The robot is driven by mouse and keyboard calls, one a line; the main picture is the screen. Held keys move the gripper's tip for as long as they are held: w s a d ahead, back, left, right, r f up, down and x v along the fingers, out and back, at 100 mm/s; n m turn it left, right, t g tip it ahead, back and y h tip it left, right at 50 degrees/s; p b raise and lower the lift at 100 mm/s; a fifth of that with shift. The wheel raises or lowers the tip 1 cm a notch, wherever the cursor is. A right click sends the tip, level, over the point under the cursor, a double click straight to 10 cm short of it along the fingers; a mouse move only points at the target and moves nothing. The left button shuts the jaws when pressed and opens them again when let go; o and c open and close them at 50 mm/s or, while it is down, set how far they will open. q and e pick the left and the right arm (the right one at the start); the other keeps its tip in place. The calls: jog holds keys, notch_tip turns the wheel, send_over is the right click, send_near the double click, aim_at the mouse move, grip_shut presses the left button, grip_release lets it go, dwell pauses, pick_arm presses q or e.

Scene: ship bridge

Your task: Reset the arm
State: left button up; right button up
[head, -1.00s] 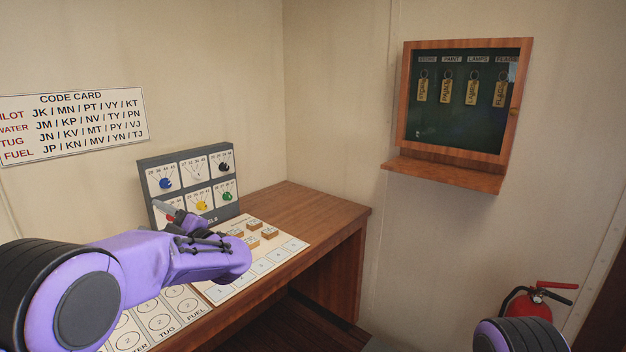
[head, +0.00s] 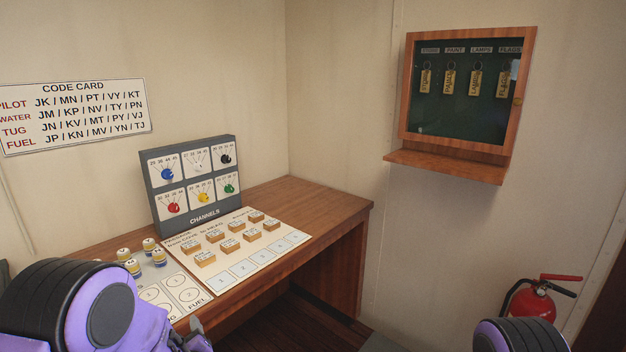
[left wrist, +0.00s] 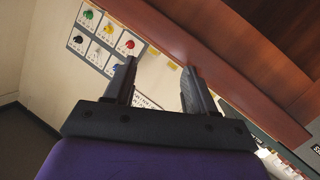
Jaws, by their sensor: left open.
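My left arm is drawn back to the lower left of the head view, and its gripper (head: 192,335) sits at the bottom edge, in front of the desk (head: 330,212). In the left wrist view the two fingers of the left gripper (left wrist: 158,85) are apart with nothing between them. The desk's wooden edge and the channel panel show beyond the fingers. A dark rounded part of my right arm shows at the lower right of the head view; the right gripper is out of view.
On the desk stand the channel panel (head: 195,185) with coloured knobs, a white sheet (head: 222,282) with several small wooden blocks, and several striped pieces (head: 133,267). A key cabinet (head: 405,100) and code card (head: 75,115) hang on the walls. A fire extinguisher (head: 532,302) stands right.

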pick_arm(q)
jog(key=s+f+m+g+h+b, duration=0.3)
jog(key=s+f+g, duration=0.2)
jog(key=s+f, duration=1.3)
jog(key=s+f+g+b, duration=0.1)
jog(key=s+f, duration=0.2)
jog(key=s, duration=0.3)
jog(key=s+f+g+b, duration=0.1)
jog(key=s+f+g, duration=0.1)
jog(key=s+f, duration=0.2)
jog(key=s+f+m+g+h+b, duration=0.1)
jog(key=s+f+g, duration=0.1)
jog(key=s, duration=0.7)
jog(key=shift+s+f+b, duration=0.35)
jog(key=shift+f, duration=0.35)
